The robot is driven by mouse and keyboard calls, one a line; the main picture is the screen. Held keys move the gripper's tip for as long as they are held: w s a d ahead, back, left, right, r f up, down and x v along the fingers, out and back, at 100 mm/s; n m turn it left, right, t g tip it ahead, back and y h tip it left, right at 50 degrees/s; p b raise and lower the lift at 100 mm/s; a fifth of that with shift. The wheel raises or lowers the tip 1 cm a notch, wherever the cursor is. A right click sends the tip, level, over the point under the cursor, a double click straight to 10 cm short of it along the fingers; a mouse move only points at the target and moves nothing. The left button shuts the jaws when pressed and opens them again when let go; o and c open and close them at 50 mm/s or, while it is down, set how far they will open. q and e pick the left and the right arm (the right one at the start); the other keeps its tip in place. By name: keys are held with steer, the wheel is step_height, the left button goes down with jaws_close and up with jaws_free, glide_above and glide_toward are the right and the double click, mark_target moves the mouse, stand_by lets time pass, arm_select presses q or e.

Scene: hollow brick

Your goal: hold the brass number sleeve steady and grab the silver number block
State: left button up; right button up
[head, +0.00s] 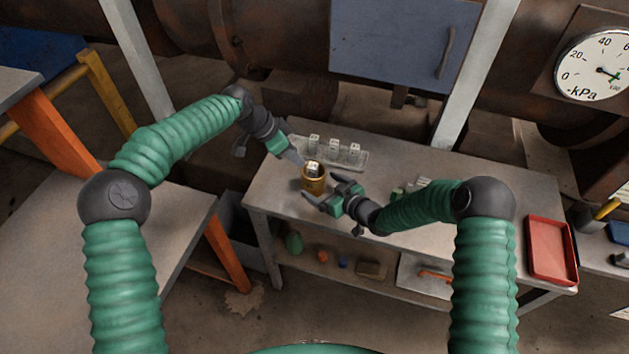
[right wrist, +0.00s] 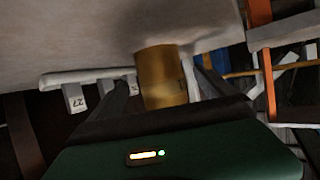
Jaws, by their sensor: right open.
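The brass number sleeve (head: 314,184) stands upright near the left end of the table; it also shows in the right wrist view (right wrist: 162,75). The silver number block (head: 313,167) sits in it, with its pale top showing at the mouth. My right gripper (head: 322,190) is open beside the sleeve. In the right wrist view its dark fingers lie to either side of the sleeve; whether they touch it is unclear. My left gripper (head: 297,158) points down toward the sleeve from the upper left, close to the block. Its fingertips are too small to read.
A clear rack (head: 340,160) with 3 pale number blocks stands just behind the sleeve; a block marked 27 (right wrist: 75,100) shows in the right wrist view. Small green and pale items (head: 412,187) lie behind my right forearm. A red tray (head: 552,250) lies at the table's right end.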

mark_target(313, 181)
steer(key=x, duration=0.5)
steer(key=c, duration=2)
